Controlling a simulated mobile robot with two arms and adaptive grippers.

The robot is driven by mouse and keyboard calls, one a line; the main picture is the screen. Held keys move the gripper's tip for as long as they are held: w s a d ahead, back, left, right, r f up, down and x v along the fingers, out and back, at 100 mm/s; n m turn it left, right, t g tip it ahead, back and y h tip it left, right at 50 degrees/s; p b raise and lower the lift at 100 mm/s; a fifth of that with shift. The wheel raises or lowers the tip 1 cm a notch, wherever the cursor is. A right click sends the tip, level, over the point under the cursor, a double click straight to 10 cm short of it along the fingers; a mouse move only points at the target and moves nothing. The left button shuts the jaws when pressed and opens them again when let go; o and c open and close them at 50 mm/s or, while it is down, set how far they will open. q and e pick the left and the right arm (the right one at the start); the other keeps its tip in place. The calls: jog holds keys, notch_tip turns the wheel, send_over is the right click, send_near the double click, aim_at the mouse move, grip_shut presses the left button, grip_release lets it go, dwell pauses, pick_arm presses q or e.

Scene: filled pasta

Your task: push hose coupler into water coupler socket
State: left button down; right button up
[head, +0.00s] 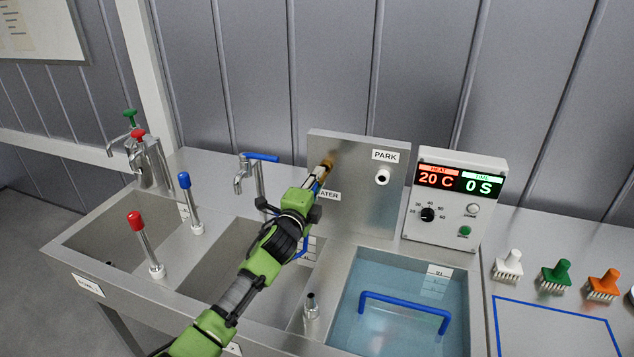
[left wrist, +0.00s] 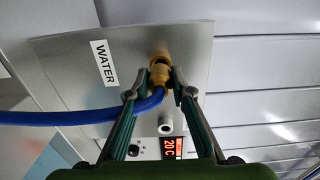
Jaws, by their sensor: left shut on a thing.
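My left gripper (head: 319,178) reaches the upright steel panel (head: 351,218). It is shut on the brass hose coupler (left wrist: 159,76), which also shows in the head view (head: 327,164). In the left wrist view the blue hose (left wrist: 85,117) runs from the coupler off to the left. The coupler's front end is against the panel beside the WATER label (left wrist: 104,63), where the water socket is. The socket itself is hidden by the coupler, so I cannot tell how deep the coupler sits. My right gripper is out of view.
The PARK stub (head: 382,177) sticks out of the panel to the right. A control box (head: 455,209) stands beyond it. A water-filled basin (head: 405,305) with a blue handle lies in front. Taps and red and blue-topped posts stand left. Several brushes stand right.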

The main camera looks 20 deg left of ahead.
pick_arm(q)
jog(key=shift+w+d+b, duration=0.1)
jog(key=shift+w+b, duration=0.5)
jog(key=shift+w, duration=0.5)
jog(key=shift+r, duration=0.1)
dwell(0.6)
jog(key=c, duration=1.7)
grip_release()
jog(key=shift+w, duration=0.1)
jog(key=shift+o, duration=1.2)
